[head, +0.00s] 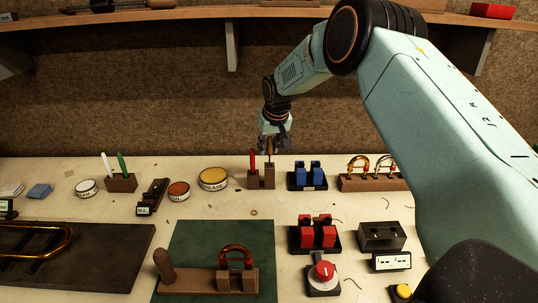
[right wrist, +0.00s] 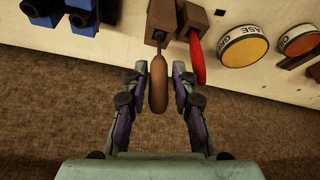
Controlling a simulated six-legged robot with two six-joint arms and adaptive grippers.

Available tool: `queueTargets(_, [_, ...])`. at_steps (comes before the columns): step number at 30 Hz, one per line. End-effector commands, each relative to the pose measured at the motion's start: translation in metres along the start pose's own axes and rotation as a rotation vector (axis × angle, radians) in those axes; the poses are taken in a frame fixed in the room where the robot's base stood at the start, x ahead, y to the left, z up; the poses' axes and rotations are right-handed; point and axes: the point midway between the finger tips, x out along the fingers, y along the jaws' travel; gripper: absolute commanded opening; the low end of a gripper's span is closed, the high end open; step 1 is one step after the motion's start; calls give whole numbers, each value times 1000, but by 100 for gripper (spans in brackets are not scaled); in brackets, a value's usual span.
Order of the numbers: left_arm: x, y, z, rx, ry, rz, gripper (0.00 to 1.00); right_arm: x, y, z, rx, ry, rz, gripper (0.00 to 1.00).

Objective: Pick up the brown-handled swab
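The brown-handled swab (right wrist: 158,86) stands in a wooden holder block (head: 261,179), its thin shaft going into the block. In the head view its brown handle (head: 270,146) shows at my right gripper (head: 274,143), which reaches down from above. In the right wrist view the right gripper's fingers (right wrist: 157,84) are open on either side of the handle, with narrow gaps showing. A red-handled swab (head: 252,160) stands in the same block, just left in the head view; it also shows outside the fingers in the right wrist view (right wrist: 197,60). My left gripper is not in view.
Blue blocks in a black holder (head: 307,176) stand close right of the swab block. A yellow-topped tin (head: 213,178) stands close left. Farther left is a block (head: 121,183) with white and green sticks. A green mat (head: 215,243) lies in front, holding a wooden stand.

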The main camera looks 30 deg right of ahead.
Motion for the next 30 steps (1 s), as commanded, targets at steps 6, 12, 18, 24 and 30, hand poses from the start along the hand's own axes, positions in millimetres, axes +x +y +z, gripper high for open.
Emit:
queueTargets(6, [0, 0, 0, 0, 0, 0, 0, 0, 0, 0, 0, 0, 0, 5])
queueTargets(12, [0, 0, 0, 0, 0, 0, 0, 0, 0, 0, 0, 1, 0, 0])
queueTargets(18, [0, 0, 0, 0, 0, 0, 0, 0, 0, 0, 0, 1, 0, 0])
queueTargets(24, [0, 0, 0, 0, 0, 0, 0, -14, 0, -7, 0, 5, -1, 0])
queueTargets(30, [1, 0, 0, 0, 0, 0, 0, -50, 0, -22, 0, 6, -1, 0])
